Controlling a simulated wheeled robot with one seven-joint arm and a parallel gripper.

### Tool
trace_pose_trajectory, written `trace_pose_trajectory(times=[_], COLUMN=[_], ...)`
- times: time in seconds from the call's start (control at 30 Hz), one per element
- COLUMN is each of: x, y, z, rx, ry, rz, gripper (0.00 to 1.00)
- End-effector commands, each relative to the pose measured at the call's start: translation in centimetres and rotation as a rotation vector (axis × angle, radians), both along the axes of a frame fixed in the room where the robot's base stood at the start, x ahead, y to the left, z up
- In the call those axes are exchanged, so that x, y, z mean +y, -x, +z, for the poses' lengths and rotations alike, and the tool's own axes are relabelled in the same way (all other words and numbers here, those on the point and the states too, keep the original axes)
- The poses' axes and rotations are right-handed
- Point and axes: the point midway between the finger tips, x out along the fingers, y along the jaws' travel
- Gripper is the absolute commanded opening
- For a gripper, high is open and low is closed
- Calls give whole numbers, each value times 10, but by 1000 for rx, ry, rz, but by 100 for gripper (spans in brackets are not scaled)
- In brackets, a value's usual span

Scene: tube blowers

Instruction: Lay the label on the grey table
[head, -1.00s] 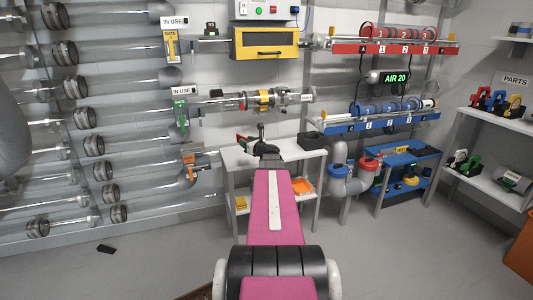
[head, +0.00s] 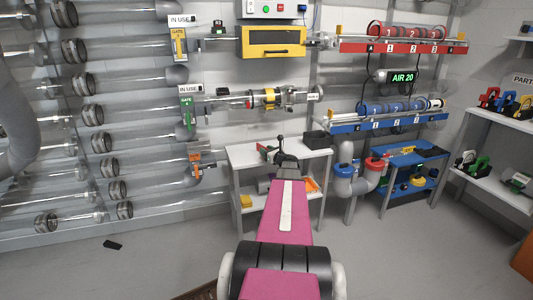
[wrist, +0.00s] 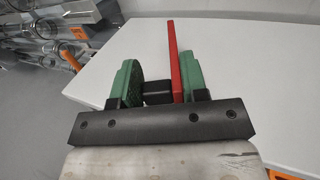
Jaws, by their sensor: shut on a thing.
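In the wrist view my gripper (wrist: 158,84) has two green-padded fingers, with a black block (wrist: 157,92) and a thin red plate (wrist: 176,62) between them. I take the red plate and black block to be the label; the plate stands on edge, its face not readable. The grey table (wrist: 230,60) has a pale top and lies below and beyond the fingers. In the head view my gripper (head: 270,153) is over the left part of this table (head: 305,162), and the held thing is small there. I cannot tell whether it touches the top.
A black open box (head: 317,140) stands at the table's back right. Orange (head: 311,185) and yellow (head: 246,201) items sit on its lower shelf. A blue cart (head: 408,160) and grey pipes (head: 350,178) stand to the right. Clear tubes line the left wall. The tabletop beside my gripper looks clear.

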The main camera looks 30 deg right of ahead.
Motion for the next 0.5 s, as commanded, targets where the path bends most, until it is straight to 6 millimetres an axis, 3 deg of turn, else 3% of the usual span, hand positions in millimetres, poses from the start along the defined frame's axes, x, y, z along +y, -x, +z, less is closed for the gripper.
trace_pose_trajectory(times=[0.4,0.43,0.5], x=[0,0,0], y=[0,0,0], z=[-8,-8,-8], rx=[0,0,0], ry=[-1,-1,0], rz=[0,0,0], gripper=[17,47,66])
